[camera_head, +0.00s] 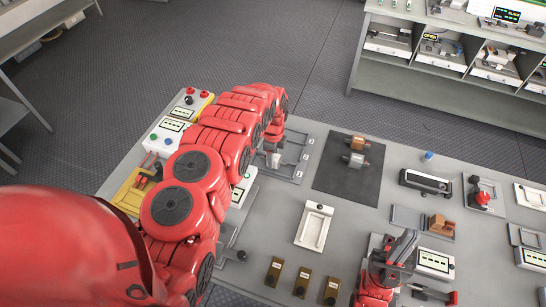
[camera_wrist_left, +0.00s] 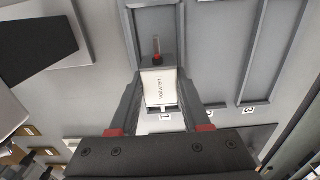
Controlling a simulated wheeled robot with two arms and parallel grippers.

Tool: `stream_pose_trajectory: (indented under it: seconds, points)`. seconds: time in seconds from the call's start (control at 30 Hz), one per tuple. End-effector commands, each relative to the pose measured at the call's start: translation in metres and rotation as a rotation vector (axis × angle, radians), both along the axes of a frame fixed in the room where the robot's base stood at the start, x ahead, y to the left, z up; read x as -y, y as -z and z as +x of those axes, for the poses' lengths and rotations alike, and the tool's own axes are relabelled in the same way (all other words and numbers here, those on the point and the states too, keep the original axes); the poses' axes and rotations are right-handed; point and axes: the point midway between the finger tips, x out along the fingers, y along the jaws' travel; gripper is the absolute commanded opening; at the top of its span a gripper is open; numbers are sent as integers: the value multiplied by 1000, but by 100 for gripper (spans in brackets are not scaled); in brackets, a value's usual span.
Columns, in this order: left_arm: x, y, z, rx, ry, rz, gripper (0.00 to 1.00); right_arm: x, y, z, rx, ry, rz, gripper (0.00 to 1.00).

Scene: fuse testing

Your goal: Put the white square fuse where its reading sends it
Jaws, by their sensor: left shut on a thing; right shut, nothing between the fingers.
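The white square fuse (camera_wrist_left: 160,88) shows between the fingertips of my left gripper (camera_wrist_left: 161,74) in the left wrist view, with printed lettering on its face. My left gripper is shut on it, over the grey tray (camera_wrist_left: 128,30) at the lane marked 1. The tray also shows in the head view (camera_head: 303,141), partly hidden by my left arm. I cannot tell whether the fuse touches the tray. My right gripper (camera_head: 407,240) is shut and empty, at the lower right of the head view.
A small upright piece with a red base (camera_wrist_left: 157,45) stands in lane 1. A dark mat (camera_head: 335,180) bears two small blocks. A white tray (camera_head: 314,226), brown labelled blocks (camera_head: 303,282) and several test devices stand on the bench. Shelves (camera_head: 440,61) stand behind.

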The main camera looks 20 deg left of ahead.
Motion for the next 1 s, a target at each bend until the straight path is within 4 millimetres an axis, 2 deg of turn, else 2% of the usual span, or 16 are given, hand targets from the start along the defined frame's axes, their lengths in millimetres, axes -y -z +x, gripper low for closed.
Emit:
stream_pose_trajectory:
  seconds: [0.6,0.63,0.8,0.83,1.0]
  points:
    - [0,13,0,0,-1,0,0,0,8,0,0,0,0,0]
    - [0,13,0,0,-1,0,49,0,8,0,0,0,0,0]
    - [0,12,0,0,-1,0,80,0,8,0,0,0,0,0]
    - [0,12,0,0,-1,0,82,0,8,0,0,0,0,0]
    - [0,12,0,0,0,0,82,0,8,0,0,0,0,0]
